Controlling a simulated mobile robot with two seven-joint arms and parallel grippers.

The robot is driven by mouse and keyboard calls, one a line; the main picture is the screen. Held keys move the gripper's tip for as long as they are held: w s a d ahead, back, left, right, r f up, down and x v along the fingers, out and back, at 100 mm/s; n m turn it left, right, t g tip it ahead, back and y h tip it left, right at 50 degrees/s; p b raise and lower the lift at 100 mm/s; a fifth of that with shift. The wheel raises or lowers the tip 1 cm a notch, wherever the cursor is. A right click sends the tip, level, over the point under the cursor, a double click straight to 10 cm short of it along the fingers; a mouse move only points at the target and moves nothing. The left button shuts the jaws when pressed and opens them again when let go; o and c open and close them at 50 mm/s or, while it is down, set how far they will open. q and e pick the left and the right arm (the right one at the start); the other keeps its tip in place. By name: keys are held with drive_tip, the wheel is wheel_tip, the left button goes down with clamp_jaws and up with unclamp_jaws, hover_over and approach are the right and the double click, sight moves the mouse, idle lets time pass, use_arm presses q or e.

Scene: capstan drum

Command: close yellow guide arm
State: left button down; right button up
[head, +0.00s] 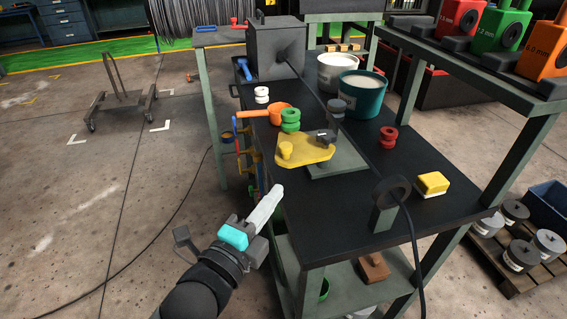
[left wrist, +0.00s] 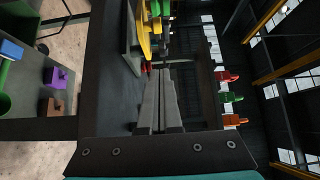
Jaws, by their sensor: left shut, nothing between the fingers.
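The yellow guide arm (head: 308,149) is a flat plate with a raised yellow knob at its left end. It lies over a grey-green base plate (head: 338,165) on the dark workbench. A small dark block sits on its right part. In the left wrist view yellow parts (left wrist: 144,30) show beyond the fingers; I cannot tell exactly which part they are. My left gripper (head: 278,189) is shut and empty, beside the bench's left edge and in front of the knob, apart from it. Its pale fingers (left wrist: 160,76) lie together in the wrist view. My right gripper is not in view.
A green spool (head: 290,121) and an orange cup (head: 279,112) stand behind the guide arm. A black cable runs across the bench to a dark ring stand (head: 391,192). A yellow block (head: 433,184) lies at the right. Open floor is left of the bench.

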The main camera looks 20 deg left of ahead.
sight(284, 162)
use_arm(q)
drive_tip(key=w, duration=0.4)
drive_tip(key=w+d, duration=0.1)
drive_tip(key=w, duration=0.2)
drive_tip(key=w+a, duration=0.1)
drive_tip(key=w, duration=0.1)
drive_tip(key=shift+w+a+b, duration=0.3)
drive_tip(key=shift+a+b, duration=0.05)
drive_tip(key=shift+a, duration=0.05)
drive_tip(key=shift+w+a, duration=0.25)
drive_tip(key=shift+w, duration=0.15)
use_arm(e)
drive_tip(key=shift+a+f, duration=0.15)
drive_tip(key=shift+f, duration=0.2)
